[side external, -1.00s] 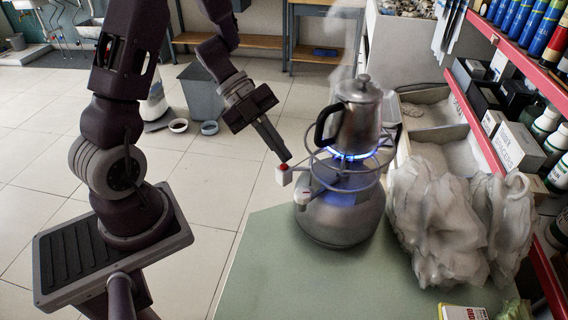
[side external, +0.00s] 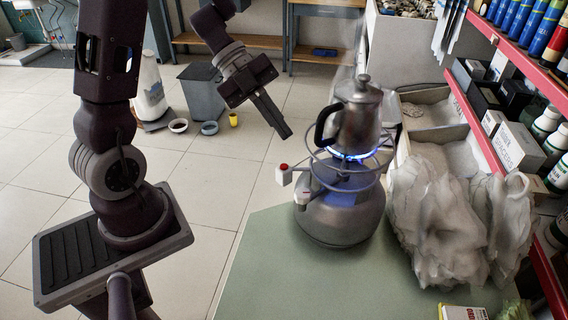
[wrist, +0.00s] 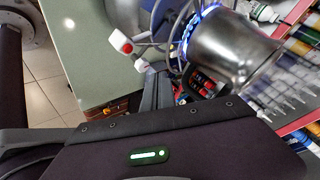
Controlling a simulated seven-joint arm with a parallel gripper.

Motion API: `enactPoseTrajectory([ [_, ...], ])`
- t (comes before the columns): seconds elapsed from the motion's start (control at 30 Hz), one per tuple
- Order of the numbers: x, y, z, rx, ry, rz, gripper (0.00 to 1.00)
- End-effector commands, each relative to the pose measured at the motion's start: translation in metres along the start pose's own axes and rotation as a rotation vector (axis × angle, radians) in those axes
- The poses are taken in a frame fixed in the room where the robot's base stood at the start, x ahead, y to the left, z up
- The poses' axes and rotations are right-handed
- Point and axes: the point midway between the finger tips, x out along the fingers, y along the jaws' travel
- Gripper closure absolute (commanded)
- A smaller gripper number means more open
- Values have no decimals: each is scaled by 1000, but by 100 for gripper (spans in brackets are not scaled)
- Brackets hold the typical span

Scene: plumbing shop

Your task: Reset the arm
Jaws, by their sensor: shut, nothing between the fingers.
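My gripper (side external: 286,132) is shut and empty. It hangs in the air above and left of the gas burner, pointing down to the right, apart from it. In the wrist view its closed fingers (wrist: 150,92) show near the middle. The burner (side external: 340,215) is a round grey canister on the green table, with a blue flame lit on top. A white box with a red button (side external: 284,174) sticks out on its left and also shows in the wrist view (wrist: 120,42). A steel kettle with a black handle (side external: 362,120) stands over the flame, with steam above it.
A crumpled whitish bundle (side external: 435,225) lies right of the burner. Red shelving (side external: 490,150) with bottles and boxes borders the right. The green table (side external: 262,265) is clear at front left. A grey bin (side external: 202,95) stands on the tiled floor behind.

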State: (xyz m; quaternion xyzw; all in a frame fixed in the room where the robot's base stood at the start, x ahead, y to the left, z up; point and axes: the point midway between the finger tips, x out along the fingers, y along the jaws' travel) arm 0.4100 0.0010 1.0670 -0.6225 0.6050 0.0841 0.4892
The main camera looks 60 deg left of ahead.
Motion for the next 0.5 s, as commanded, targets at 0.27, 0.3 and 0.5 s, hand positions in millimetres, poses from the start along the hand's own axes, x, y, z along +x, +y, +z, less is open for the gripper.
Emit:
enactPoseTrajectory([
  [0.27, 0, -8, 1, 1, -26, -27, 100],
  [0.3, -1, -21, 3, -1, -72, -75, 100],
  [0.5, -79, -133, 6, -285, -569, -679, 100],
])
